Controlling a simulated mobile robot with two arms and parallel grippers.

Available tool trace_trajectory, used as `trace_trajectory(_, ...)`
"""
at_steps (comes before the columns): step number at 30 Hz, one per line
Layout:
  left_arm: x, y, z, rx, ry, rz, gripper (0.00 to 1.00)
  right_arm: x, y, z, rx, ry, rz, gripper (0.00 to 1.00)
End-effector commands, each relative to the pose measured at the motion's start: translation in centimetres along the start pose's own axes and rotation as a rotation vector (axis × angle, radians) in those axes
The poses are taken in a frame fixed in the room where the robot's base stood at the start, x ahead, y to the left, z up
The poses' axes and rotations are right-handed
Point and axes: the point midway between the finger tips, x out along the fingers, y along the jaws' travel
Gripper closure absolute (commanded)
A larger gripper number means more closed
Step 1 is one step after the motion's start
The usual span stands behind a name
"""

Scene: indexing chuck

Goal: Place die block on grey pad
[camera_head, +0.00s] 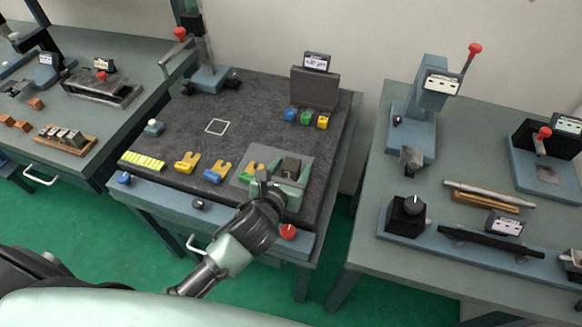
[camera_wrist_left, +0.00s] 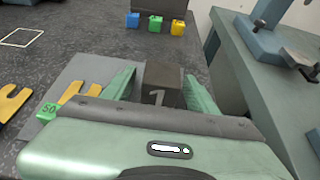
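The die block (camera_head: 291,166) is a small dark block over the right part of the grey pad (camera_head: 267,153). It appears to rest on the pad, though its base is hidden. In the left wrist view the die block (camera_wrist_left: 164,83) shows a "1" on its near face, and the pad (camera_wrist_left: 85,66) shows to its left. My left gripper (camera_head: 289,177) has its green fingers on either side of the block. In the wrist view narrow gaps show between the fingers and the block, so the gripper looks open around it. My right gripper is not in view.
A yellow fork-shaped piece with a green tag (camera_head: 252,171) lies on the pad's left part. More forked pieces (camera_head: 219,173) lie left of it. Blue, green and yellow cubes (camera_head: 306,117) stand behind, before a grey upright plate (camera_head: 315,88). The mat's middle is mostly clear around a white square outline (camera_head: 217,127).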

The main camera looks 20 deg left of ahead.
Motion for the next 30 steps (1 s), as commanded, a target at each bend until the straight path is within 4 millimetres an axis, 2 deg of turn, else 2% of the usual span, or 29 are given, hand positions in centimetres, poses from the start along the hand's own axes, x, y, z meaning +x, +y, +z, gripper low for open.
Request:
trace_trajectory(8, -0.3, 0.0, 0.3, 0.001, 0.000, 0.000, 0.42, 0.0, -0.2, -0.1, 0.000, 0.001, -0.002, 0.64)
trace_trajectory(11, -1.6, 0.0, 0.1, 0.002, 0.002, -0.001, 0.42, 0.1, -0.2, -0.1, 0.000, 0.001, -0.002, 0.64)
trace_trajectory(21, -8.8, 0.0, 0.1, 0.001, 0.002, -0.002, 0.42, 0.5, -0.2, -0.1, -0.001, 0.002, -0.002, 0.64)
trace_trajectory(25, -10.8, 0.0, 0.1, 0.001, 0.003, -0.001, 0.42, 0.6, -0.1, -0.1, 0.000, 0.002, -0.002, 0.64)
trace_trajectory(30, -12.0, 0.0, 0.2, 0.001, 0.001, -0.001, 0.42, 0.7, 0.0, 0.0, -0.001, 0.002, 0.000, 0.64)
